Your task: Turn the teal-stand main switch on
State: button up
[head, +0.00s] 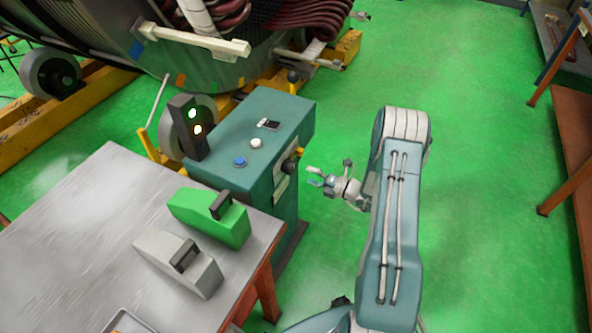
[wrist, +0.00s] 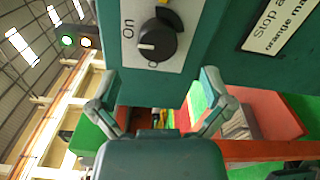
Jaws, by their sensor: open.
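The teal stand (head: 290,115) is in the middle of the head view. Its main switch, a black knob (head: 289,166), sits on the side facing my gripper. In the wrist view the knob (wrist: 160,38) is on a white plate (wrist: 133,52) marked "On" at its left. A second label below the knob is partly hidden. A white mark on the knob points left. My gripper (head: 316,178) is open and empty, to the right of the knob and apart from it. In the wrist view its two fingers are spread below the knob (wrist: 160,84).
A workbench (head: 90,215) holds a green box (head: 205,212) and a grey box (head: 180,258).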

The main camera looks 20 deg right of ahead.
jog(key=v, duration=0.5)
jog(key=shift+s+d, duration=0.15)
jog(key=shift+d, duration=0.1)
jog(key=s+a+r+n+g+h, duration=0.1)
jog(key=s+a+r+n+g, duration=0.4)
jog(key=a+r+n, duration=0.45)
jog(key=s+a+r+n+g, duration=0.3)
jog(key=a+r+n+g, duration=0.4)
jog(key=r+n, duration=0.5)
jog(key=s+r+n+t+h, duration=0.2)
jog(key=s+r+n+h, duration=0.3)
jog(key=s+n, duration=0.3)
jog(key=s+a+r+n+t+h, duration=0.1)
jog(key=s+r+n+h, duration=0.4)
jog(key=n, duration=0.9)
jog(key=s+r+t, duration=0.1)
jog(key=s, duration=0.2)
jog(key=shift+s+h, duration=0.15)
jog(key=shift+h, duration=0.25)
jog(key=shift+a+r, duration=0.1)
